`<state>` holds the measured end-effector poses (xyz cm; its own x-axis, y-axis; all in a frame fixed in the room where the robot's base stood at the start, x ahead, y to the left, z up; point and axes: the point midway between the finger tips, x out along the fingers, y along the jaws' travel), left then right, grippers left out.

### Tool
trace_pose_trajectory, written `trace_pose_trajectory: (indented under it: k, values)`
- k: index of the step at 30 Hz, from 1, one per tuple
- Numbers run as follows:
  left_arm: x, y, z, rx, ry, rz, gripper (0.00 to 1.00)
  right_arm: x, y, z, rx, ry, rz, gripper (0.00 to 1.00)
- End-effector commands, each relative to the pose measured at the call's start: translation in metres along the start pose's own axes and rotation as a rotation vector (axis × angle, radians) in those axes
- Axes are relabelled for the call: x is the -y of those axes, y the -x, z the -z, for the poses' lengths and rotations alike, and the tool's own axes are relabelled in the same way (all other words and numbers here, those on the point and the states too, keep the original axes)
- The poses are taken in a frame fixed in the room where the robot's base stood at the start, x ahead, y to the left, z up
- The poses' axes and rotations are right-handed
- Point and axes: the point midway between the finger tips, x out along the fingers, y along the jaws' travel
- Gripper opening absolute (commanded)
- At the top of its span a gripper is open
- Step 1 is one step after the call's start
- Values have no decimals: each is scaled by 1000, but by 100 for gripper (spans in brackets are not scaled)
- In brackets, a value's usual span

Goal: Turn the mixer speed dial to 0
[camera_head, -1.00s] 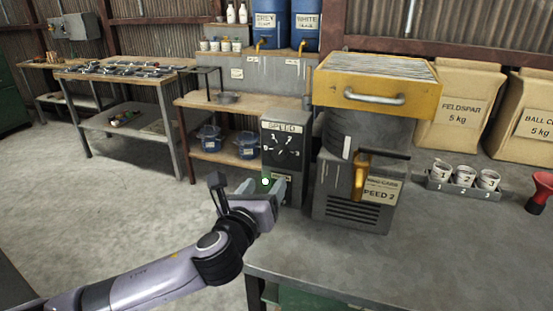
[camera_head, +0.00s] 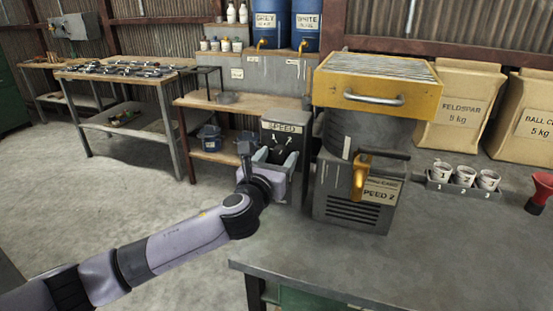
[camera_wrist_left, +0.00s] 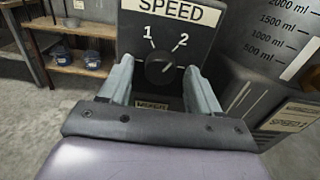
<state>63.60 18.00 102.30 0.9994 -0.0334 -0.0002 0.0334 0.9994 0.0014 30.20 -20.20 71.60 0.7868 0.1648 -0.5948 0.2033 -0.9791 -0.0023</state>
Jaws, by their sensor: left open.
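The mixer speed dial is a round black knob (camera_wrist_left: 160,71) on a dark grey control box (camera_head: 297,126) with a "SPEED" label. In the left wrist view the numbers 1 and 2 show above the knob. The knob's pointer seems to aim up and right, towards the 2. My left gripper (camera_head: 278,158) is in front of the box. The lower dial markings are hidden. My right gripper is not in view.
The grey table (camera_head: 400,260) is clear in front.

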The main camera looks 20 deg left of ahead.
Motion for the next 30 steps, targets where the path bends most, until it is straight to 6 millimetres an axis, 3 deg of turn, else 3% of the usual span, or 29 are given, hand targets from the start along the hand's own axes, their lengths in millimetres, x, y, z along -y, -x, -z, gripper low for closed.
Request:
trace_pose_trajectory:
  k: [9, 14, 23, 30]
  values:
    - [0, -2, 0, 0, 1, 1, 59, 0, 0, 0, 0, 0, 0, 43]
    - [0, -1, 0, 0, 1, 1, 7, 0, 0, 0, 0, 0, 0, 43]
    - [0, -1, 0, -1, 23, 1, 7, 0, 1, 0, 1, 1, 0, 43]
    - [1, -1, 0, -2, 136, 2, 7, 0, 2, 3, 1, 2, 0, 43]
